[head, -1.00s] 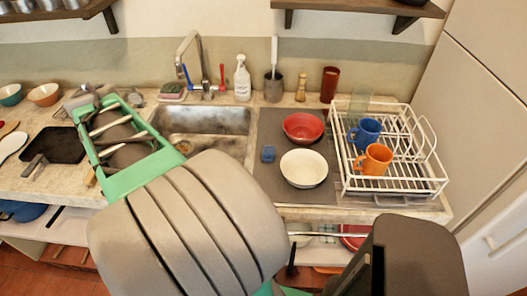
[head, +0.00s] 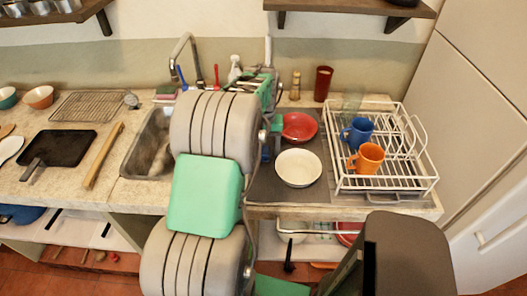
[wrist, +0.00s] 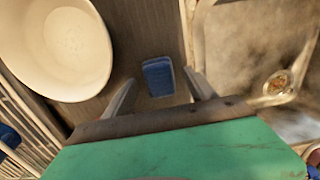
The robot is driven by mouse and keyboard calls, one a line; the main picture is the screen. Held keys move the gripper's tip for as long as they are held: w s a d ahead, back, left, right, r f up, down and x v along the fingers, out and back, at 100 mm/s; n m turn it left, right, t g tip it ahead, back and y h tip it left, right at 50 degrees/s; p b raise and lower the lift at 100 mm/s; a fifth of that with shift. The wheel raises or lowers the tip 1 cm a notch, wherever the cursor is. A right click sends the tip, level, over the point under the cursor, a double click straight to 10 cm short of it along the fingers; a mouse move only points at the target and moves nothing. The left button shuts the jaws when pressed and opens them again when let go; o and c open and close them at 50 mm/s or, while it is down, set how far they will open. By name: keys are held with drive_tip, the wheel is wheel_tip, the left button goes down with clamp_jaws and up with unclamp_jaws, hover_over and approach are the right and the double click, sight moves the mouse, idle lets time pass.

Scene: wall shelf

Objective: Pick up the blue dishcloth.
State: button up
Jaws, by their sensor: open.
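The blue dishcloth (wrist: 158,77) is a small folded blue piece lying on the grey mat in the wrist view, between the white bowl and the sink. My gripper (wrist: 161,80) is open, with one finger on each side of the dishcloth in that picture. Nothing is held, and the height above the cloth is hard to judge. In the head view my arm hides most or all of the dishcloth and the fingers.
The white bowl (head: 298,168) and red bowl (head: 299,127) stand on the mat. The white dish rack (head: 385,183) holds a blue mug (head: 357,132) and an orange mug (head: 367,158). The sink (head: 150,142) is to the left. A soap bottle (head: 235,67) stands behind.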

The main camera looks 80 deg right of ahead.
drive_tip(key=shift+f, duration=0.2)
clamp_jaws()
idle(0.6)
